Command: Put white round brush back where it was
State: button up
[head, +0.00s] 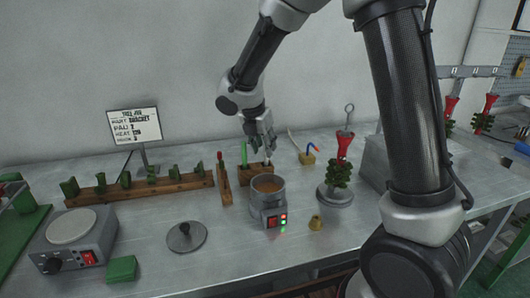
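My gripper (264,145) points down over a small wooden holder (253,175) at the middle of the bench, just behind the wax pot. A thin dark or pale piece shows at its fingertips, above the holder's right part. It is too small to tell whether this is the white round brush or part of the fingers. I cannot make out the white round brush anywhere else for sure. A green-handled tool (244,153) stands upright at the holder's left end, beside my gripper.
The grey wax pot (270,203) with brown wax stands close in front of the holder. A red-tipped tool (220,162) stands in a wooden block to the left. A green wax tree (338,172) stands to the right.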

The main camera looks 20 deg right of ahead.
jog(key=v, duration=0.9)
jog(key=s+d+r+m+y, duration=0.1)
jog(key=s+d+r+m, duration=0.4)
jog(key=s+d+m, duration=0.7)
jog(key=s+d+m+y, duration=0.1)
jog(key=s+d+m, duration=0.2)
jog(key=s+m, duration=0.4)
jog(key=s+d+m+t+y, duration=0.1)
jog(key=s+d+m, duration=0.2)
jog(key=s+m, duration=0.5)
jog(key=shift+s+d+f, duration=0.2)
jog(key=shift+d, duration=0.1)
